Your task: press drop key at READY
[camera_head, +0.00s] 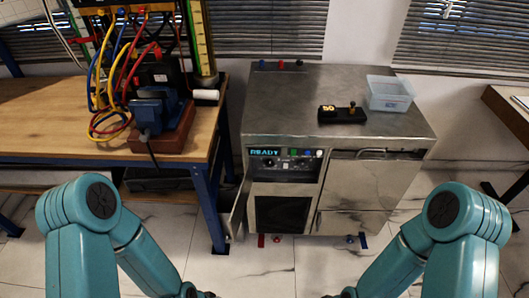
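The steel cabinet (390,128) has a control panel (284,172) on its upper left front. Its small display (265,152) reads READY in cyan letters. Right of the display sit a green key (293,153), a blue key (306,154) and a pale key (318,154). Their labels are too small to read, so I cannot tell which is the drop key. A dark knob and smaller controls lie below. My two teal arms reach down past the bottom edge, apart from the panel. Both grippers are out of the frame.
A black block with a yellow "50" readout (341,114) and a clear plastic bin (390,93) stand on the cabinet top. At left, a wooden bench (40,110) holds a blue vise (158,108) and coloured hoses (97,85). The floor before the cabinet is mostly clear.

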